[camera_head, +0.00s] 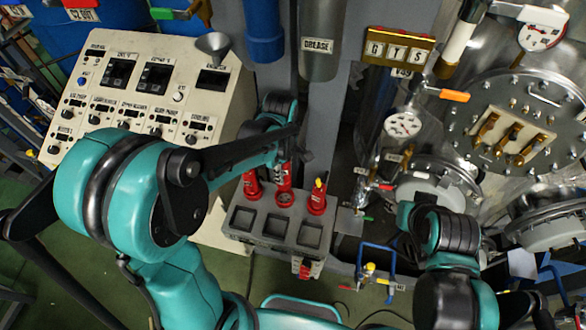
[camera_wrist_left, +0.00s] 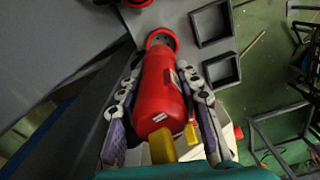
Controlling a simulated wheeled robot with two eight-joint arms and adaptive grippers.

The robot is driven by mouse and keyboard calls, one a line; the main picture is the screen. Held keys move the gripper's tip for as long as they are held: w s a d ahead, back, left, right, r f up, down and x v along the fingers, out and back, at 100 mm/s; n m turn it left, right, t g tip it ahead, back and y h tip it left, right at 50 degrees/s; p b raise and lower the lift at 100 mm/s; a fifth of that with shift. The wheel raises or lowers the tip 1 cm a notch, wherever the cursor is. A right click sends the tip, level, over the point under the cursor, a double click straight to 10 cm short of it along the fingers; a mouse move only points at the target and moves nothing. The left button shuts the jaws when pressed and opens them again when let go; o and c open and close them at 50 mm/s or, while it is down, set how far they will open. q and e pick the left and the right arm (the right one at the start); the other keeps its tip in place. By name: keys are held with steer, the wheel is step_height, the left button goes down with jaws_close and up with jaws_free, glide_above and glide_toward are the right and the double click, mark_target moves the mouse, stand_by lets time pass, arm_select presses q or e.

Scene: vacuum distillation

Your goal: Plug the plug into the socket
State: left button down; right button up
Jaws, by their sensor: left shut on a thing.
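The red plug (camera_wrist_left: 160,90) with a yellow end lies between the two fingers of my left gripper (camera_wrist_left: 160,68), which is shut on it. In the head view my left gripper (camera_head: 288,150) is over the middle of the grey socket box. The plug's far end is close to a round red-rimmed socket (camera_wrist_left: 162,37) with a dark face. I cannot tell whether they touch. The middle socket (camera_head: 284,199) also shows in the head view, between two other red fittings (camera_head: 251,184) and (camera_head: 317,199). My right gripper is not in view; only its arm shows at the right.
The grey socket box (camera_head: 235,236) has square recesses in front of the sockets. A control panel (camera_head: 140,90) with dials stands at the left. Steel vessels with gauges (camera_head: 403,124) fill the right. A funnel (camera_head: 213,45) and a grease cylinder (camera_head: 318,50) are behind.

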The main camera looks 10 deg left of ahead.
arm_select(q)
steer(key=shift+r, duration=0.1)
steer(key=shift+s+r, duration=0.1)
steer(key=shift+s, duration=0.35)
steer(key=shift+w, duration=0.25)
steer(key=shift+f+b, duration=0.3)
steer(key=shift+b, duration=0.05)
step_height(320, 180, down, 2)
steer(key=shift+s+b, duration=0.15)
steer(key=shift+b, duration=0.85)
step_height(320, 180, down, 3)
steer(key=b, duration=0.2)
steer(key=shift+b, duration=0.35)
steer(key=shift+f, duration=0.15)
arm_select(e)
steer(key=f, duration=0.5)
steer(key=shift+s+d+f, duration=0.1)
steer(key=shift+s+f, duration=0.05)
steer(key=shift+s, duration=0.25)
arm_select(q)
steer(key=shift+b, duration=0.5)
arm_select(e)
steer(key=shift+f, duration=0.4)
